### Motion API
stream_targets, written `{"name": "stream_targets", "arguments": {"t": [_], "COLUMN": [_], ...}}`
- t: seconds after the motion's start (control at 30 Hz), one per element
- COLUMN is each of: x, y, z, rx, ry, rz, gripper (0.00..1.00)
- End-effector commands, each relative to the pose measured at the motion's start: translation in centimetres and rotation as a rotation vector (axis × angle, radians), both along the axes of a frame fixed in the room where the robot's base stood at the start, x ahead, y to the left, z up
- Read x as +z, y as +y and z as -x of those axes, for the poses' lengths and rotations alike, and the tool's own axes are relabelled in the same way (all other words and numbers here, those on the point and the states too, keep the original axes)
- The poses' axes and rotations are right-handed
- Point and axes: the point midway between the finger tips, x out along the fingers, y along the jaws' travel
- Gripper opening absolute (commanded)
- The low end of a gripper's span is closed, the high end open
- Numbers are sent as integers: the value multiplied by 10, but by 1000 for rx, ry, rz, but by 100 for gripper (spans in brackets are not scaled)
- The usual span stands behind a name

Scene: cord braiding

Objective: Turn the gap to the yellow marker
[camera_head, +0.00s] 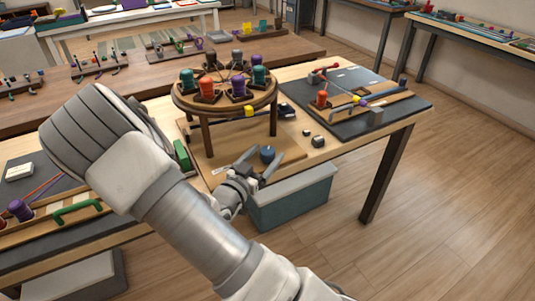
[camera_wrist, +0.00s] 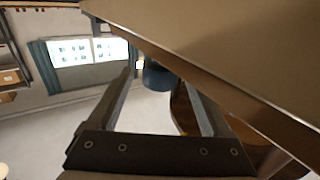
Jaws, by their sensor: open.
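A round wooden braiding stand (camera_head: 222,101) stands on legs on the workbench. Its top carries several bobbins, among them orange (camera_head: 207,87), purple (camera_head: 238,86) and teal (camera_head: 258,76) ones, with cords running toward the middle. A yellow marker (camera_head: 250,111) sits on the near rim. I cannot make out which gap between bobbins is meant. My gripper (camera_head: 266,157) is open, low beside the stand's right leg. A dark blue rounded piece (camera_head: 267,152) shows between its fingertips, and also in the wrist view (camera_wrist: 157,76). Whether the fingers touch it is unclear.
A dark mat (camera_head: 345,120) with another cord fixture lies to the right. A green block (camera_head: 182,155) is left of the stand. A grey-teal box (camera_head: 292,200) stands below the front edge.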

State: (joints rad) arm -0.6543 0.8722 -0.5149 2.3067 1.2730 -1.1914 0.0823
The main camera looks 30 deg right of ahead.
Motion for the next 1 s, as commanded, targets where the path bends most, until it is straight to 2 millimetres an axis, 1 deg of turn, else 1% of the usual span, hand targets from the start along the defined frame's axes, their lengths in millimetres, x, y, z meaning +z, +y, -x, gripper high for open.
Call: {"name": "stream_targets", "arguments": {"t": [0.03,0.17,0.47,0.57,0.6,0.67,0.7,0.77,0.8,0.93,1.0], "x": [-1,0,0,0,0,0,0,0,0,0,0], "y": [-6,-12,-14,-14,-14,-14,-14,-14,-14,-14,-14], "z": [-3,-8,-9,-9,-9,-9,-9,-9,-9,-9,-9], "rx": [-2,-1,0,0,0,0,0,0,0,0,1], "ry": [-1,0,0,0,0,0,0,0,0,0,0], "rz": [0,0,0,0,0,0,0,0,0,0,0], "gripper": [84,84,84,67,60,49,42,31,24,1,0]}}
